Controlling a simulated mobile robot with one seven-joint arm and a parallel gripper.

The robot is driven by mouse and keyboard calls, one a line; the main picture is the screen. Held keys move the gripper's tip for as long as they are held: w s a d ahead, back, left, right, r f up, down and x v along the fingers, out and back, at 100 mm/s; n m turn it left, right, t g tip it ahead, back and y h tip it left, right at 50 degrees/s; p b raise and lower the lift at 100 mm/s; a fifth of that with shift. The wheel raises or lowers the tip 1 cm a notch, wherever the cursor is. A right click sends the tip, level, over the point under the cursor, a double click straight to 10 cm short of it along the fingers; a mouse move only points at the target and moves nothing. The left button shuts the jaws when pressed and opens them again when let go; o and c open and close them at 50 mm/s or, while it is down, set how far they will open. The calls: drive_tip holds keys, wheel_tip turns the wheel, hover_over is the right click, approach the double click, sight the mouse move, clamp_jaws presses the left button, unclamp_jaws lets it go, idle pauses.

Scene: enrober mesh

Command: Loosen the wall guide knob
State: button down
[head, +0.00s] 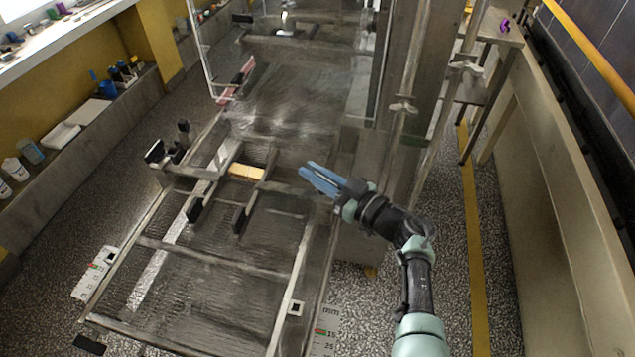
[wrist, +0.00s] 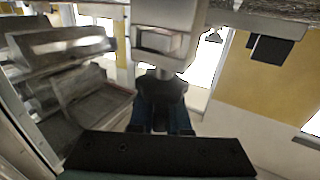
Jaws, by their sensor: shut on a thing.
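My gripper (head: 309,172), with blue fingers, reaches left over the right side of the mesh conveyor in the head view. In the wrist view its fingers (wrist: 160,118) are shut on a dark knob (wrist: 163,88) just below a pale metal block (wrist: 160,45). The head view does not clearly show the knob, which is at the fingertips. The lower part of the knob is hidden between the fingers.
The mesh belt (head: 200,285) lies in a metal frame. A yellow-orange block (head: 246,172) sits between guide bars left of my gripper. Black knobs (head: 183,127) stand at the left edge. A metal upright (head: 413,90) rises close behind my arm.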

drive_tip(key=shift+s+a+f+n+g+y+b, duration=0.15)
drive_tip(key=shift+n+g+y+b, duration=0.65)
drive_tip(key=shift+b, duration=1.2)
drive_tip(key=shift+s+f+n+g+y+b, duration=0.2)
drive_tip(key=shift+n+g+b, duration=0.6)
drive_tip(key=shift+b, duration=1.25)
drive_tip(key=shift+s+a+f+n+g+y+b, duration=0.15)
drive_tip(key=shift+n+g+y+b, duration=0.3)
drive_tip(key=shift+g+b, duration=1.15)
drive_tip(key=n+b, duration=0.1)
drive_tip(key=b, duration=0.4)
drive_tip(key=shift+r+g+y, duration=0.15)
drive_tip(key=shift+g+y, duration=0.1)
drive_tip(key=shift+g, duration=0.05)
drive_tip(key=shift+s+b, duration=0.1)
drive_tip(key=shift+b, duration=0.35)
drive_tip(key=shift+s+r+n+g+b, duration=0.1)
drive_tip(key=shift+r+n+g+b, duration=0.4)
drive_tip(key=shift+b, duration=0.45)
drive_tip(key=shift+a+f, duration=0.1)
drive_tip(key=c, duration=0.9)
unclamp_jaws()
